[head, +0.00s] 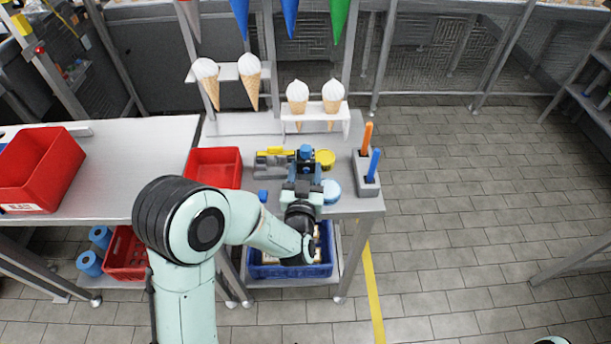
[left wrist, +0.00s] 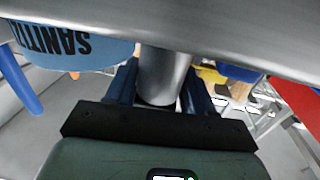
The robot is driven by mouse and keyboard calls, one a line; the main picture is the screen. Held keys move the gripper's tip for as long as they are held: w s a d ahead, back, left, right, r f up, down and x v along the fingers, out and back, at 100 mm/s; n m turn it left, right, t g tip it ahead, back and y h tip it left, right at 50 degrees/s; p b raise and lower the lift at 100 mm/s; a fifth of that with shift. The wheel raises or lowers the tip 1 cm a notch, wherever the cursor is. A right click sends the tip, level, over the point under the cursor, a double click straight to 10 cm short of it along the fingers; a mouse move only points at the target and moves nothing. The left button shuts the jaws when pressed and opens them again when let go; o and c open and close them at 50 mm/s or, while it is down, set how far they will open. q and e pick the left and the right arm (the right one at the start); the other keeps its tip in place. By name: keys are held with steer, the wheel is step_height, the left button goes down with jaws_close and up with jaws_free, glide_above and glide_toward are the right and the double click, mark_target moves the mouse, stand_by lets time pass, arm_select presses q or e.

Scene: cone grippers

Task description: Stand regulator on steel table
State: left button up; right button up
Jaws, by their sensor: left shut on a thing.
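My left gripper (head: 303,174) is above the grey worktop (head: 345,209). It is shut on what appears to be the regulator (head: 305,151), whose blue top shows past the fingers. In the left wrist view the fingers close around a smooth steel cylinder (left wrist: 165,75). A broad grey metal band (left wrist: 200,33) crosses above it, and I cannot tell whether it is part of the same thing. The gripper hides most of the held thing in the head view. A steel table (head: 135,165) stands at the left. My right gripper is out of view.
A red bin (head: 213,168), a yellow and grey fixture (head: 273,160), a yellow round thing (head: 325,158), a light-blue tub (head: 331,191) and a holder with orange and blue sticks (head: 367,182) crowd the worktop. Another red bin (head: 40,168) occupies the steel table's left; its middle is clear.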

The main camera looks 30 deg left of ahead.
arm_select(q)
steer(key=shift+f, duration=0.7)
steer(key=shift+f, duration=0.2)
steer(key=o, duration=1.2)
